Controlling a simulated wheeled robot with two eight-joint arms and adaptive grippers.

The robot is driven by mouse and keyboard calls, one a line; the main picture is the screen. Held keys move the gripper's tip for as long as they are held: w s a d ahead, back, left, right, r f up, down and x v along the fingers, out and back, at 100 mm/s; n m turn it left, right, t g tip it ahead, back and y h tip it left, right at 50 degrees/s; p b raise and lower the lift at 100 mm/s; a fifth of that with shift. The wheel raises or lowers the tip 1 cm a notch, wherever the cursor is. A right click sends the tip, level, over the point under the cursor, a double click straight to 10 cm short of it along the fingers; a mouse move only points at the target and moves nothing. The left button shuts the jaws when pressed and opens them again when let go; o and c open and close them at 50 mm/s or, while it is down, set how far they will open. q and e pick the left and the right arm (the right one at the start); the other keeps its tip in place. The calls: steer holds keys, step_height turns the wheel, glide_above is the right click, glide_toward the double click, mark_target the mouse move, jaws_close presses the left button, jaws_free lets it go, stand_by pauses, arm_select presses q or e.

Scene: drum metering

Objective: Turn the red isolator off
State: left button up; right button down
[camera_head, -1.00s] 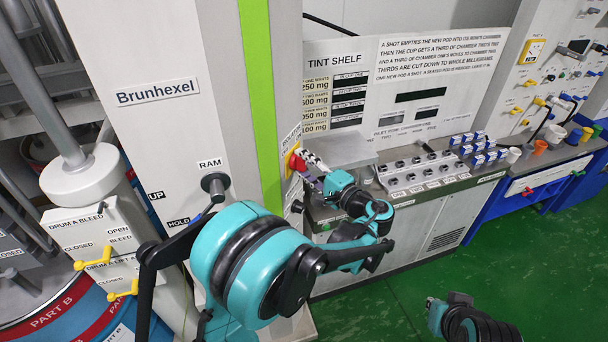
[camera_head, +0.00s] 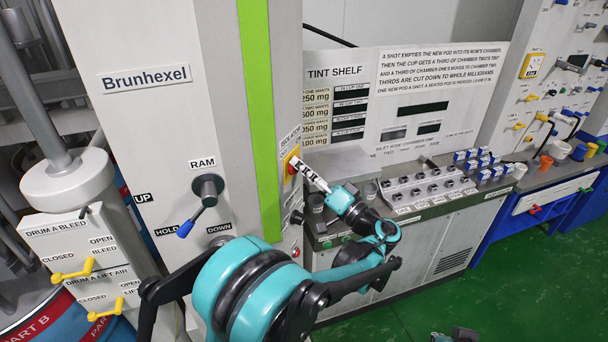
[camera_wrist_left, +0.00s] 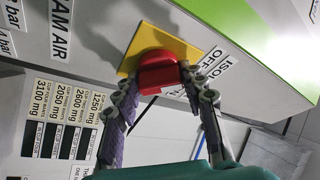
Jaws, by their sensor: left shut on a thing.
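The red isolator (camera_wrist_left: 158,76) is a red knob on a yellow plate (camera_wrist_left: 184,50) on the side of the grey column. In the wrist view, the knob is between the two fingers of my left gripper (camera_wrist_left: 160,88), which is shut on it. "ISOLATOR" and "OFF" labels lie to the right of the plate there. In the head view, my left gripper (camera_head: 296,166) reaches the yellow plate (camera_head: 289,161) from the right; its fingers hide the knob. I cannot tell the knob's setting. My right gripper cannot be made out.
The RAM lever (camera_head: 208,188) juts from the column's front, left of my left arm. A bench (camera_head: 440,205) with black knobs, blue-and-white blocks and cups stands to the right. Yellow levers (camera_head: 75,270) are at lower left.

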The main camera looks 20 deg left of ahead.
arm_select(q)
steer(key=shift+f+n, duration=0.15)
steer(key=shift+n, duration=0.35)
steer(key=o, duration=1.2)
steer(key=shift+c, duration=0.2)
steer(key=v, duration=1.2)
